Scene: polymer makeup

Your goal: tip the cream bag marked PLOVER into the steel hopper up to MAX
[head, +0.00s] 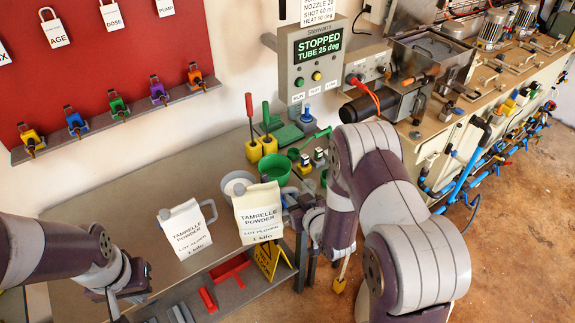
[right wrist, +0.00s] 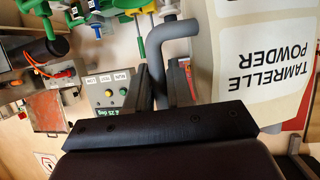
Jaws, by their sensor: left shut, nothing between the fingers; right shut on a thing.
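A cream bag (head: 258,214) printed TAMRELLE POWDER, with a smaller line that seems to read LOT PLOVER, is upright above the bench's front edge. My right gripper (head: 296,206) is shut on its grey handle (right wrist: 158,60), and the label shows upside down in the right wrist view (right wrist: 268,62). My left gripper (head: 130,290) is shut and empty at the lower left. The steel hopper (head: 432,55) is at the upper right; no MAX mark is readable.
A control box (head: 318,62) reads STOPPED, TUBE 25 deg. Grey (head: 236,184) and green (head: 272,168) tubs stand behind the held bag. Red and green-handled tools (head: 250,108) stand near the wall. A yellow sign (head: 268,260) is below the bench edge.

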